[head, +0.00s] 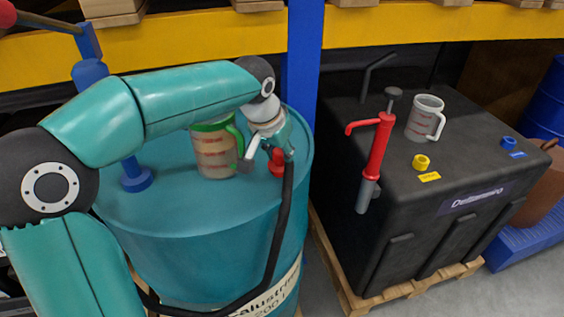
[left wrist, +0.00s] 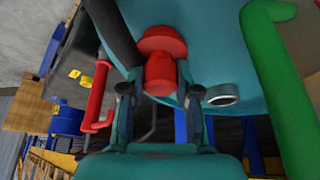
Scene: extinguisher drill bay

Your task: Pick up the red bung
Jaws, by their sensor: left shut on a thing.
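The red bung (head: 277,161) is at the right part of the teal drum's top (head: 185,205), partly hidden by my left gripper (head: 275,148). In the left wrist view the red bung (left wrist: 162,72) sits between the two fingers of my left gripper (left wrist: 160,92), which is shut on it. I cannot tell whether the bung touches the drum top. A round metal-rimmed opening (left wrist: 223,95) shows beside it in the left wrist view. My right gripper is not in view.
A clear jug with a green rim and handle (head: 212,155) stands on the drum close to my left gripper. A black hose hangs in front of the drum. On the right, a black tank (head: 440,215) carries a red hand pump (head: 379,145), a white jug (head: 424,118) and yellow and blue caps.

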